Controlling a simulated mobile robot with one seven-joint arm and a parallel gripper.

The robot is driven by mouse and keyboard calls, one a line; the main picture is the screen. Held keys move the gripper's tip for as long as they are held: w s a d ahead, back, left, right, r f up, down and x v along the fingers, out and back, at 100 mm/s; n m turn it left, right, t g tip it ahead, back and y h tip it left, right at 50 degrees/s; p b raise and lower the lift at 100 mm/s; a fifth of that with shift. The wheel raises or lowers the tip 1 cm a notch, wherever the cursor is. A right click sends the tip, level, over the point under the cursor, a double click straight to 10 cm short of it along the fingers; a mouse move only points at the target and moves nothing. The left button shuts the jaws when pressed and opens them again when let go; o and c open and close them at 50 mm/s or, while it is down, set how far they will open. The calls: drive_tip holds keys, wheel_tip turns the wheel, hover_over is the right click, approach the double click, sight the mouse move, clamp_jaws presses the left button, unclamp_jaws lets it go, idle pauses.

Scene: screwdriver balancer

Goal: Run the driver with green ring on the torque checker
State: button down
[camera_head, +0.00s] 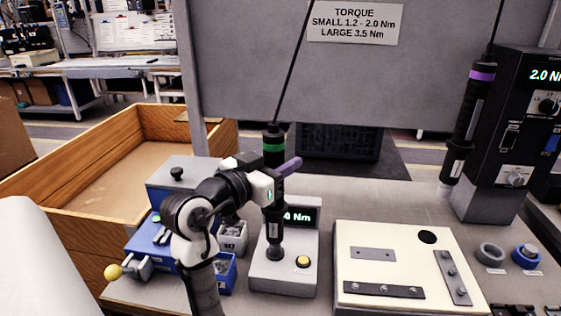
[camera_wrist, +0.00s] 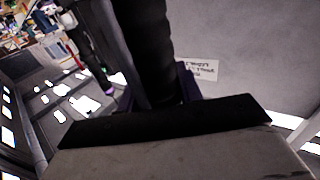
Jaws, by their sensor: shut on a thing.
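The driver with the green ring (camera_head: 273,145) hangs upright from a dark cable, its black body also filling the middle of the wrist view (camera_wrist: 150,45). My gripper (camera_head: 279,177) is shut around its body below the green ring; a purple finger shows on the right. The torque checker (camera_head: 258,278) is a light grey box under the driver. Its dark display (camera_head: 302,215) reads "0 Nm" as far as it shows, partly hidden by the driver. A yellow button (camera_head: 303,262) is on its top. The driver's lower end is at the checker's dark socket (camera_head: 275,254); I cannot tell whether they touch.
A driver with a purple ring (camera_head: 482,72) hangs at right beside a black controller (camera_head: 522,110) showing 2.0 Nm. A cream fixture board (camera_head: 400,240) with metal plates lies right of the checker. Blue bins (camera_head: 222,275) and a wooden crate (camera_head: 60,220) stand left. A torque sign (camera_head: 355,23) hangs behind.

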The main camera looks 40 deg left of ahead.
sight(281, 136)
drive_tip(key=shift+f, duration=0.45)
idle(0.6)
drive_tip(key=shift+r, duration=0.1)
drive_tip(key=shift+r+p, duration=1.85)
drive_tip(key=shift+r, duration=1.15)
